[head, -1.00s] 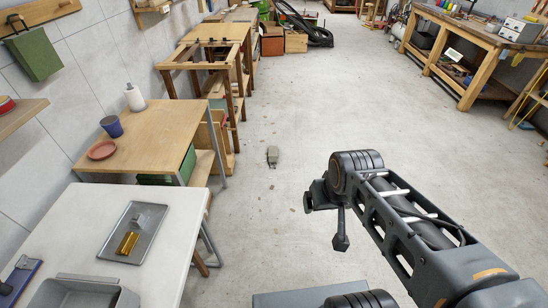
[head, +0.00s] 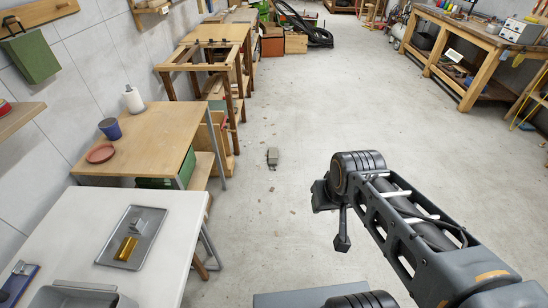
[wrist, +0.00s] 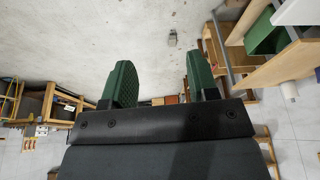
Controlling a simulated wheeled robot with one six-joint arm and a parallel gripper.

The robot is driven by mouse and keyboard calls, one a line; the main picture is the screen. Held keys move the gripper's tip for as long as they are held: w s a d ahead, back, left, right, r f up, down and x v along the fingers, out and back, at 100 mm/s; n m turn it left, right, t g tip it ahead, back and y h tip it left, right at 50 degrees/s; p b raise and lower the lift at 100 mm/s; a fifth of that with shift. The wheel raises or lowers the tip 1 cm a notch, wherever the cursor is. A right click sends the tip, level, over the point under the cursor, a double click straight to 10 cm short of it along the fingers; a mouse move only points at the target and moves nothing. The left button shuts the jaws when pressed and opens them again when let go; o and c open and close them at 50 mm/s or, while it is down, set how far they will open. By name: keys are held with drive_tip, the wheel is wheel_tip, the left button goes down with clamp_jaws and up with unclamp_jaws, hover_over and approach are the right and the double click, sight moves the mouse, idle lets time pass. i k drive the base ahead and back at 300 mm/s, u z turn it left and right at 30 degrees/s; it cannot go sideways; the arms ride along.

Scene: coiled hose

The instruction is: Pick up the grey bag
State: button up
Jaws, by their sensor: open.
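A small grey object, which looks like the grey bag (head: 272,157), lies on the concrete floor beyond my arm, to the right of the wooden table. It is small in the picture and its details are hard to tell. It also shows in the wrist view (wrist: 172,38), near the top and beyond the fingertips. My gripper (wrist: 158,70) is open and empty, with its two green fingers apart. It is still well away from the bag. In the head view the end of my arm is nearer and to the right of the bag, and the fingers are hard to make out.
A white table (head: 180,235) with a metal tray (head: 110,256) stands at the near left. A workbench (head: 480,38) is at the far right. The floor around the bag is mostly clear.

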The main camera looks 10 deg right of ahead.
sight(272, 159)
drive_tip(key=z, duration=0.6)
drive_tip(key=i, duration=3)
drive_tip(key=u, duration=1.35)
drive_tip(key=i, duration=0.9)
drive_tip(key=u, duration=0.6)
